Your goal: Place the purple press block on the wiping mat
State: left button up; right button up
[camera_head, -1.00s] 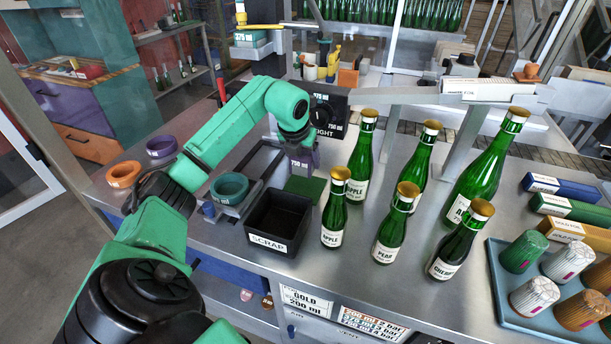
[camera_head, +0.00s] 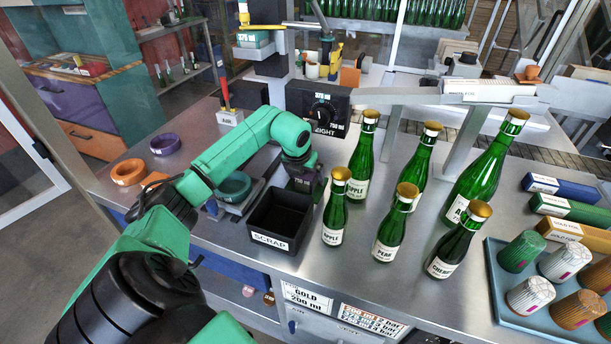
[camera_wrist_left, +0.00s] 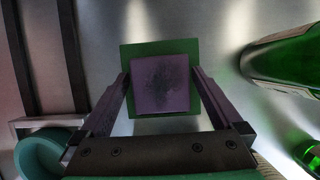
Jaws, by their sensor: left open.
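The purple press block (camera_wrist_left: 162,83) shows in the left wrist view, over the green wiping mat (camera_wrist_left: 160,47), whose green border shows around it. It appears to rest on the mat. My left gripper (camera_wrist_left: 163,76) is open, with one finger on each side of the block and narrow gaps visible near the fingertips. In the head view my left gripper (camera_head: 301,178) is low behind the scrap bin; the block (camera_head: 301,186) is partly hidden there and the mat is almost wholly covered. My right gripper is out of view.
The black scrap bin (camera_head: 281,222) stands just in front of the gripper. Several green bottles (camera_head: 335,210) stand close on the right. A teal ring (camera_head: 232,186) sits on a fixture to the left. A black dial box (camera_head: 318,108) is behind. A blue tray (camera_head: 497,275) holds foil capsules.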

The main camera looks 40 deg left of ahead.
pick_arm(q)
jog(key=b+v, duration=0.2)
jog(key=v, duration=1)
jog(key=shift+b, duration=0.3)
jog(key=shift+d+r, duration=0.1)
jog(key=shift+r, duration=0.05)
